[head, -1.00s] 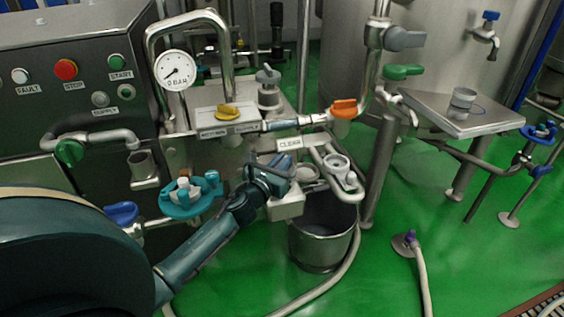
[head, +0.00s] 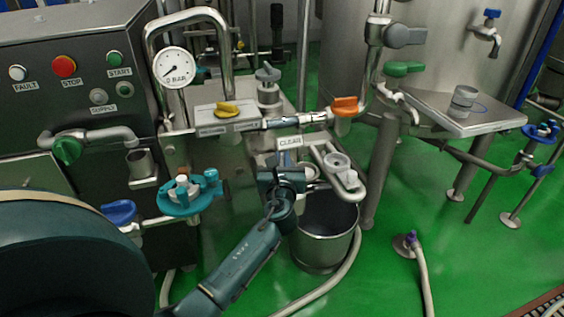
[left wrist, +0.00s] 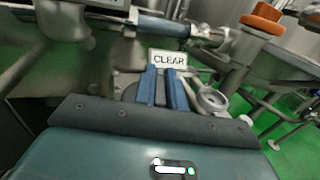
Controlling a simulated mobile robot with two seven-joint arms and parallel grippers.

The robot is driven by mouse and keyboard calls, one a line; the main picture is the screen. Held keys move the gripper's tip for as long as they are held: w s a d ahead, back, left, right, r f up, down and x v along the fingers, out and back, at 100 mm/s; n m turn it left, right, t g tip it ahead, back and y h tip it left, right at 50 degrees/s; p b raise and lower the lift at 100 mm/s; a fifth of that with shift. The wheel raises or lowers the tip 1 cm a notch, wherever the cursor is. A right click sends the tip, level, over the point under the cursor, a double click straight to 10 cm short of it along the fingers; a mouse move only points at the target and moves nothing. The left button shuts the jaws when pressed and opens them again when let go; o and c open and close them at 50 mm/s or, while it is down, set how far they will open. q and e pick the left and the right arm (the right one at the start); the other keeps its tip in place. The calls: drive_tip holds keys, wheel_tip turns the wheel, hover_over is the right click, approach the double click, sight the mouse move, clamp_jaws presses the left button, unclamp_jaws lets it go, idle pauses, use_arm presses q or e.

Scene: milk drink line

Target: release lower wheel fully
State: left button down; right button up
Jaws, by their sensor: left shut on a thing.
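My left gripper (head: 281,172) is just below the white CLEAR sign (head: 290,142), over the left rim of a steel bucket. In the left wrist view its two blue-grey fingers (left wrist: 163,86) are close together under the CLEAR sign (left wrist: 168,57). A dark rounded surface shows behind the fingers. A teal handwheel (head: 187,195) stands to the left of the gripper, apart from it. A blue handwheel (head: 121,212) is lower and further left. I cannot tell which is the lower wheel. My right gripper is out of view.
A pressure gauge (head: 174,67), a yellow knob (head: 228,108) and an orange handle (head: 345,105) are above the gripper. A grey bracket with a white cup (head: 337,161) is just right of it. The steel bucket (head: 325,243) is below.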

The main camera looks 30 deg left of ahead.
use_arm(q)
drive_tip(key=n+g+y, duration=0.2)
drive_tip(key=shift+y, duration=0.3)
drive_tip(key=shift+n+g+y, duration=0.7)
drive_tip(key=c, duration=1.5)
unclamp_jaws()
drive_tip(key=shift+o, duration=0.2)
